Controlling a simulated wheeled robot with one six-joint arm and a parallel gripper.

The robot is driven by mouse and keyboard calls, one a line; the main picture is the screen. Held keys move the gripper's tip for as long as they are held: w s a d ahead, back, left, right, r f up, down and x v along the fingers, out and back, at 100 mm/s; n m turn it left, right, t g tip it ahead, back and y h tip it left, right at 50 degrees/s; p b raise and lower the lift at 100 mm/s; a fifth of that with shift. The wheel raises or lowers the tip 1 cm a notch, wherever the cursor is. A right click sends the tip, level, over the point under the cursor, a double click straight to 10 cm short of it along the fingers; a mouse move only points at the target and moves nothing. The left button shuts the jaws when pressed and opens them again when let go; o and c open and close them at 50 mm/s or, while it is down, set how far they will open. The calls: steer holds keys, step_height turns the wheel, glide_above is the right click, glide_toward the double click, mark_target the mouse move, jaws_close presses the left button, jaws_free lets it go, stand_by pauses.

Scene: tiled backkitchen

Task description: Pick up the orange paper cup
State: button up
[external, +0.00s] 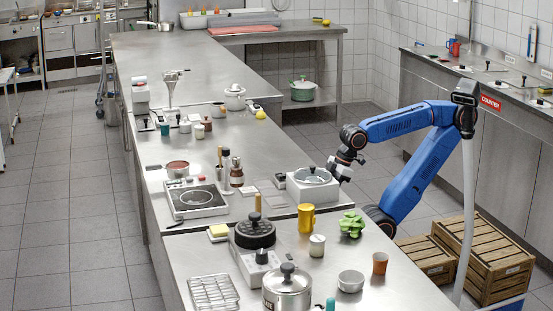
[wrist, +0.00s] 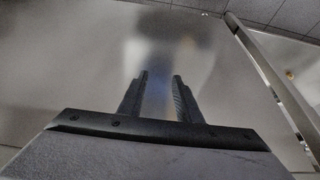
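The orange paper cup (external: 380,263) stands upright near the right edge of the steel counter (external: 410,290), in the front part of the external view. My gripper (external: 335,172) is well behind it, beside the white appliance with a round metal top (external: 314,184). In the wrist view my gripper (wrist: 160,76) has its two fingers apart, with nothing between them. They face a bare, blurry steel surface (wrist: 75,60). The cup does not show in the wrist view.
A white bowl (external: 351,281) stands left of the cup, and a green leafy thing (external: 351,224) behind it. A yellow mug (external: 306,218), a lidded jar (external: 317,245) and a steel pot (external: 287,290) stand farther left. Wooden crates (external: 490,265) are on the floor at right.

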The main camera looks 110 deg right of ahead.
stand_by(0.3)
steer(key=o, duration=0.6)
